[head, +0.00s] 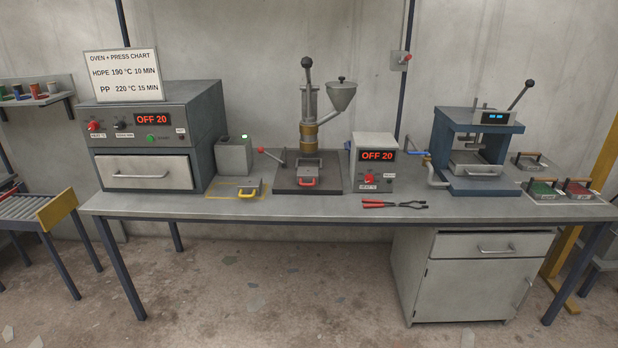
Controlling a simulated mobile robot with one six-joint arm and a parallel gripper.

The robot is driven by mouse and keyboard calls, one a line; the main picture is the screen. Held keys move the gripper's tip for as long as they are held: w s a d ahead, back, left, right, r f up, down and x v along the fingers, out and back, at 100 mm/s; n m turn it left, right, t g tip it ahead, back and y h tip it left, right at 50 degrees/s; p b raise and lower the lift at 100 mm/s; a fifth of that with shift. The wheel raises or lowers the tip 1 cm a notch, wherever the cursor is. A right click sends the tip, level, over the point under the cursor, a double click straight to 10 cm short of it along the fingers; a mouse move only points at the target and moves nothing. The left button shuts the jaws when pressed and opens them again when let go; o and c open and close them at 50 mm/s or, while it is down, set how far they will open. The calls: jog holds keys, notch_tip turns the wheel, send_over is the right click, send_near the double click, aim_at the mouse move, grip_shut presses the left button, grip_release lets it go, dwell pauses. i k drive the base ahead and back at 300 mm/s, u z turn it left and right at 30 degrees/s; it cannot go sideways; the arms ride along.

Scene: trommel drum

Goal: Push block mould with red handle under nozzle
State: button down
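The block mould with the red handle (307,182) sits on the dark base plate (287,184) of the injection press, with its handle facing the front edge of the table. The press's brass-coloured barrel (309,134) stands upright just behind and above the mould. The nozzle tip is too small to make out, and I cannot tell whether the mould is directly beneath it. My gripper is not in view.
A red-knobbed lever (270,154) sticks out at the press's left. A control box (374,160) stands to its right, with red-handled pliers (393,204) in front. The bench front before the press is clear.

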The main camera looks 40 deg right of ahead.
aim_at(306, 176)
jog(key=u, duration=0.05)
jog(key=i, duration=1)
jog(key=z, duration=0.05)
